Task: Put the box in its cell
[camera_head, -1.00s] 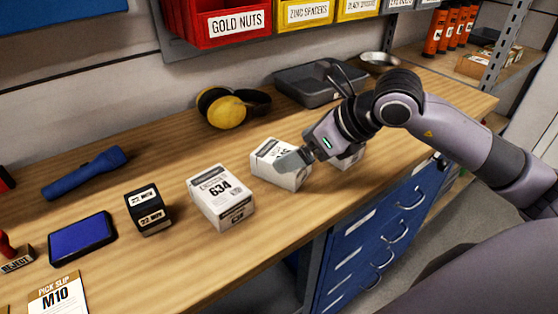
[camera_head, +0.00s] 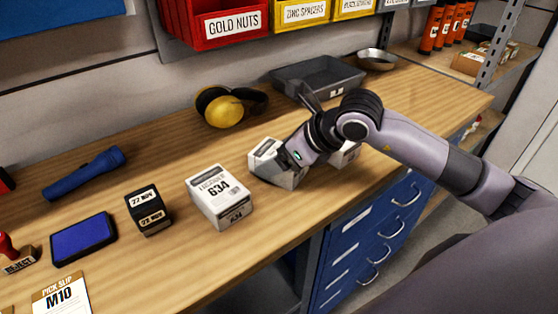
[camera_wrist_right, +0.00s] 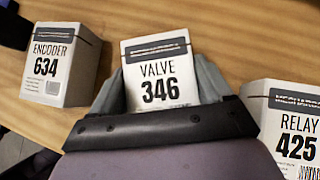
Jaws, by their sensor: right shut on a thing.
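Three white boxes stand in a row on the workbench. The middle one, the VALVE 346 box (camera_wrist_right: 158,75), also shows in the head view (camera_head: 264,149), partly hidden by my wrist. My right gripper (camera_wrist_right: 160,85) is shut on it, with a grey finger against each side. In the head view my right gripper (camera_head: 276,168) reaches down over this box from the right. I cannot tell whether the box is clear of the bench. My left gripper is not in view.
The ENCODER 634 box (camera_head: 220,198) stands left of the held box, the RELAY 425 box (camera_wrist_right: 292,125) right. Behind are yellow earmuffs (camera_head: 222,110) and a grey tray (camera_head: 345,80). Labelled bins (camera_head: 211,20) hang above. A stamp block (camera_head: 148,212) and blue ink pad (camera_head: 83,238) lie left.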

